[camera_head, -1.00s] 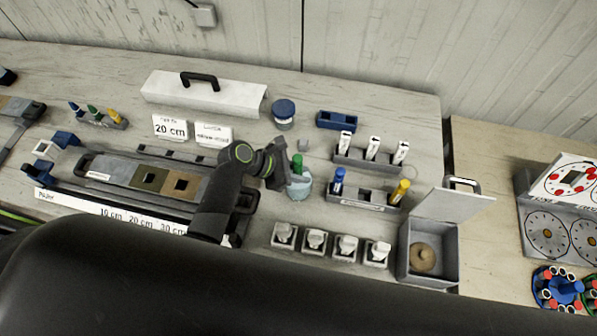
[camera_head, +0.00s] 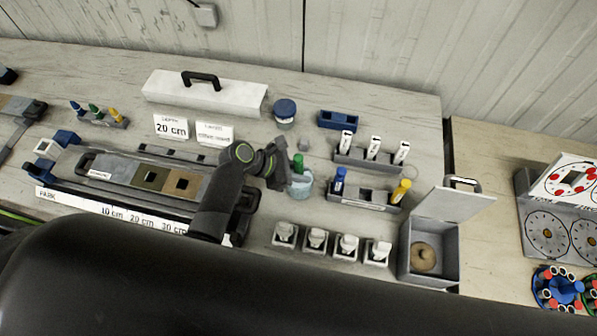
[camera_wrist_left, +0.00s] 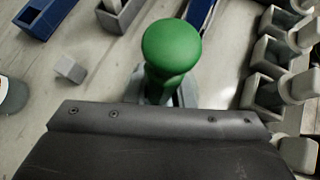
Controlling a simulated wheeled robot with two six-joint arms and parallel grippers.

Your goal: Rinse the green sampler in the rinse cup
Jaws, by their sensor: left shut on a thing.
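The green sampler (camera_head: 298,163) stands upright in the light blue rinse cup (camera_head: 301,186), its lower part hidden inside the cup. My left gripper (camera_head: 283,170) is shut on the sampler from the left side. In the left wrist view the sampler's round green top (camera_wrist_left: 171,47) rises in front of the gripper, and the cup behind it is mostly hidden. My right gripper is not in view.
Right of the cup is a grey rack with a blue sampler (camera_head: 339,181) and a yellow sampler (camera_head: 401,190). Several small white-capped jars (camera_head: 316,239) stand in front. A blue-lidded jar (camera_head: 284,112) is behind. A core tray (camera_head: 140,180) lies left.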

